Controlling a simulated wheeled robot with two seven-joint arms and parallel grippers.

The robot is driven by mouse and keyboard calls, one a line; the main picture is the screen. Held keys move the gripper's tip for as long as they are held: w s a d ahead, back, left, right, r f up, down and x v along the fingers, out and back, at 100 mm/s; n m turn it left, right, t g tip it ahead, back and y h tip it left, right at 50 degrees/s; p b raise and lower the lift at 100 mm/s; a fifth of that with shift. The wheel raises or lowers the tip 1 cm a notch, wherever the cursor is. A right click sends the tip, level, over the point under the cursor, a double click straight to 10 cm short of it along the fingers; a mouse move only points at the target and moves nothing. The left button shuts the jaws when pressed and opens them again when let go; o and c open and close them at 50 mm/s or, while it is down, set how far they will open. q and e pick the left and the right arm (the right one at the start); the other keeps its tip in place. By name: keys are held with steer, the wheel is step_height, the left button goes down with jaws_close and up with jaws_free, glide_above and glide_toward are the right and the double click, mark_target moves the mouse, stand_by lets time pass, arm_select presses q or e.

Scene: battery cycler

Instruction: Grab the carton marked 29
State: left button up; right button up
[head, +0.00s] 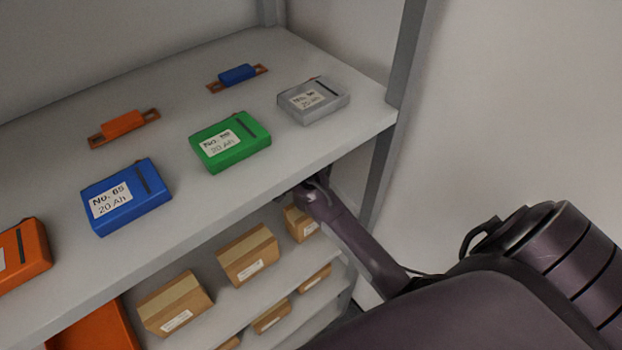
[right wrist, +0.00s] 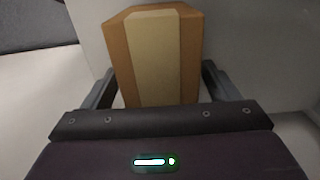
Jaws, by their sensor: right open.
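A brown carton (right wrist: 188,55) with a pale tape strip is straight ahead in the right wrist view. My right gripper (right wrist: 159,72) is open, with one finger on each side of the carton's near end; I cannot tell whether they touch it. In the head view my right arm reaches under the upper shelf, close to the rightmost carton (head: 299,226); its fingers are hidden there. Two more cartons, one in the middle (head: 248,256) and one at the left (head: 175,304), stand in the same row. Their labels are too small to read, so I cannot tell which is marked 29.
The upper shelf (head: 330,145) holds blue (head: 150,207), green (head: 243,150) and grey (head: 325,103) battery packs, among other items, above my right arm. A rack post (head: 385,150) stands right beside the arm. An orange bin (head: 95,330) is at lower left.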

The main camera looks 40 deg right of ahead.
steer(key=shift+f, duration=1.25)
steer(key=c, duration=1.4)
steer(key=shift+w+d+r, duration=0.1)
steer(key=shift+r, duration=0.1)
